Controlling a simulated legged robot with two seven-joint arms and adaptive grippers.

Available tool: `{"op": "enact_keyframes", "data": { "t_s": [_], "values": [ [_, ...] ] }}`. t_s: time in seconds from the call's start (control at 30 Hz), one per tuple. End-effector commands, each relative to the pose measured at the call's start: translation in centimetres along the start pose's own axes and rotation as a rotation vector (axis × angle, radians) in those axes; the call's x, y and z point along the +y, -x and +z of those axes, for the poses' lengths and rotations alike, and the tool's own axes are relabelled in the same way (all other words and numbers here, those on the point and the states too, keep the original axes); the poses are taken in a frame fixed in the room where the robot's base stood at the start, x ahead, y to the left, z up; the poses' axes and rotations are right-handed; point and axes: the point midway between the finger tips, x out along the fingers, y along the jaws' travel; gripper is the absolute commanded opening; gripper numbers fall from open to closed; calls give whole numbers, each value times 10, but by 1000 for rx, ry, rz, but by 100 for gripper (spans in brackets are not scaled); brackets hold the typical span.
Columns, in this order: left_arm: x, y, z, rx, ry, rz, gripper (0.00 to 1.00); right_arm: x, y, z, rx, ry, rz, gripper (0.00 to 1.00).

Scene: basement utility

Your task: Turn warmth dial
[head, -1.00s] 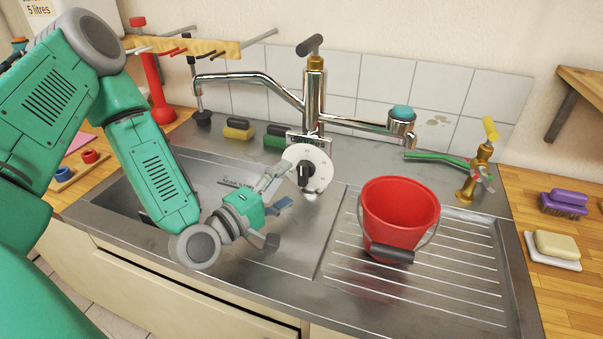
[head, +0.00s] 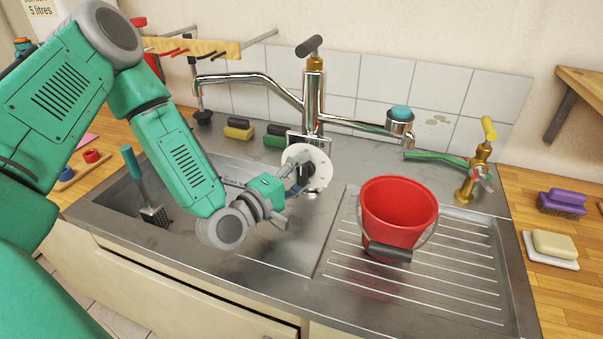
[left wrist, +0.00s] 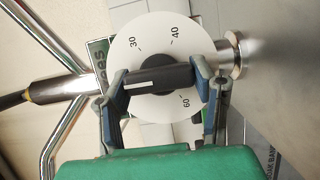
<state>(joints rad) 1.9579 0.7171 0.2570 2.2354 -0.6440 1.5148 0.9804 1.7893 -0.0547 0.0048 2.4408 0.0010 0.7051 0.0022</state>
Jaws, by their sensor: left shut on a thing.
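The warmth dial is a white disc (head: 318,170) with a black knob, mounted at the front of the chrome tap below its column. In the left wrist view the dial (left wrist: 140,44) shows the numbers 30, 40 and 60. Its black knob (left wrist: 172,77) carries a white line that points left in that picture. My left gripper (left wrist: 161,80) is shut on the knob, one blue-grey finger at each end of it. In the head view my left gripper (head: 296,182) covers most of the knob. My right gripper is not in view.
A red bucket (head: 398,212) stands on the ribbed drainer right of the dial. A brush with a teal handle (head: 133,165) stands in the sink at left. The chrome spout (head: 240,78) reaches left above my forearm. Soap (head: 555,246) lies at far right.

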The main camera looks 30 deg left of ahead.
Motion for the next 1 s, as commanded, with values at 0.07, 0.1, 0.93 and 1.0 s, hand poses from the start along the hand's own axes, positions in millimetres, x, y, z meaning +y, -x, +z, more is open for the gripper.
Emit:
{"op": "enact_keyframes", "data": {
  "t_s": [0.07, 0.1, 0.93, 1.0],
  "values": [
    [-3, 1, 3, -9, -3, -12, 22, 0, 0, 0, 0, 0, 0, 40],
    [-3, 1, 4, -10, -7, -14, 22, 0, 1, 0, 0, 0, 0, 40],
    [-3, 3, 7, -23, -559, -246, 22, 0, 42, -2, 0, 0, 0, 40],
    [-3, 3, 6, -22, -620, -272, 22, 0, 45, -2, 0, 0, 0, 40]
  ]
}}
